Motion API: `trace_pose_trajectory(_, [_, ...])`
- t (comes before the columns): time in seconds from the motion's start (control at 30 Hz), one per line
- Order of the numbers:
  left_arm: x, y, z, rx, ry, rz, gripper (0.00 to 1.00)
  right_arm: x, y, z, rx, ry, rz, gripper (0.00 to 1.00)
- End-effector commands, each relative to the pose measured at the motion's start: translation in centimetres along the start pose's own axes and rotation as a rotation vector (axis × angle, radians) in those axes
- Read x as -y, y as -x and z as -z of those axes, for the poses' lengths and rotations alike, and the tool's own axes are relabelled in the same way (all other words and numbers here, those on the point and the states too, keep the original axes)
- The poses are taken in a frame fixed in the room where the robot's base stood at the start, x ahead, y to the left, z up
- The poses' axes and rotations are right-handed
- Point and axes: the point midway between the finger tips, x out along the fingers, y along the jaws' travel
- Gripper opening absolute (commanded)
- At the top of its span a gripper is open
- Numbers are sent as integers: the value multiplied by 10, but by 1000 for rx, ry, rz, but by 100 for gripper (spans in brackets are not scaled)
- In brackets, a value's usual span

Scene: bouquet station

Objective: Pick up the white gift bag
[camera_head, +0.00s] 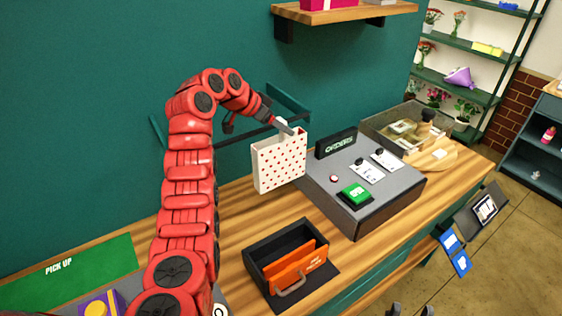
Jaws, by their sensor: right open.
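The white gift bag (279,164) with red dots is upright near the back of the wooden counter, just left of the grey order console. My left gripper (286,127) reaches over from the left, with its tip at the bag's top edge. Its fingers overlap there, so I cannot tell whether they are closed on the bag. I also cannot tell whether the bag's base touches the counter. My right gripper (411,311) shows only as dark tips at the bottom edge, apart and empty.
The grey console (350,190) with a green button stands close right of the bag. A black box with an orange divider (296,266) sits in front. A clear bin (405,128) is farther right. A wooden shelf (343,13) hangs above. A green pick-up mat (75,272) lies left.

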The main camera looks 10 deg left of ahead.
Motion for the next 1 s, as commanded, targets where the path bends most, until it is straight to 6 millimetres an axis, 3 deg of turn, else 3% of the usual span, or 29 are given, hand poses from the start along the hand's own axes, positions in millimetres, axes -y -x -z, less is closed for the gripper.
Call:
trace_pose_trajectory(0.07, [0, 0, 0, 0, 0, 0, 50, 0, 0, 0, 0, 0, 0, 50])
trace_pose_trajectory(0.33, [0, 0, 0, 0, 0, 0, 1, 0, 0, 0, 0, 0, 0, 50])
trace_pose_trajectory(1.0, [1, 5, 5, -2, 1, 1, 0, 0, 5, -1, 0, 0, 0, 50])
